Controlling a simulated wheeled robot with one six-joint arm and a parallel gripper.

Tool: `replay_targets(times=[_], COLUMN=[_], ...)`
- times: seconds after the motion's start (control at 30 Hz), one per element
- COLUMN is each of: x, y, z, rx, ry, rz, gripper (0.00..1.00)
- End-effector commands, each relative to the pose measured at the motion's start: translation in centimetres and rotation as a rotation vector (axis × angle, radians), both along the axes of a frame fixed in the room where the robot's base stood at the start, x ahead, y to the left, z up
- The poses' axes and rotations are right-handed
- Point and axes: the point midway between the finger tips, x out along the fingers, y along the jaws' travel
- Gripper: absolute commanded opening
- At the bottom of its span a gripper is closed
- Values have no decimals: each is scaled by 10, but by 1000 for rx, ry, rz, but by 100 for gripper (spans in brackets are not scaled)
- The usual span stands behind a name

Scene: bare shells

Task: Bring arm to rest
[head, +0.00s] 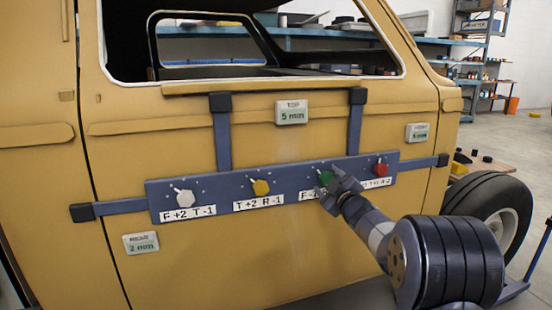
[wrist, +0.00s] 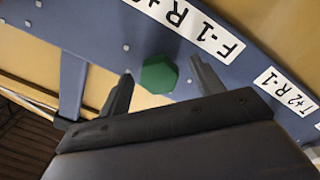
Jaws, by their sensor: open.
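My gripper (head: 338,188) is at the blue panel bar (head: 222,189) on the yellow vehicle door, in front of the green knob (head: 326,178). In the wrist view the green knob (wrist: 159,74) shows between the two spread fingers of my gripper (wrist: 160,84). The fingers look apart from the knob; I cannot tell the exact depth gap. My arm reaches in from the lower right and hides part of the label under the green knob. A white knob (head: 184,197), a yellow knob (head: 261,187) and a red knob (head: 380,170) sit along the same bar.
Display boxes are on the door: one reading 5 mm (head: 291,112), one reading 2 mm (head: 141,243), and another at right (head: 417,132). A tyre (head: 490,205) stands at right. Shelves (head: 485,50) stand behind. Open floor shows at far right.

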Motion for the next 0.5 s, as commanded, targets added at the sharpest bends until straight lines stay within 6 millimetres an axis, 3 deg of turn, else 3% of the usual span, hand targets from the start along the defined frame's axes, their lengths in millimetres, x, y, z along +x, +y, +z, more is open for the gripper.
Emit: replay_targets(times=[0.5], x=[-1], y=[0], z=[6], rx=[463], ry=[152], rz=[-1], gripper=[63])
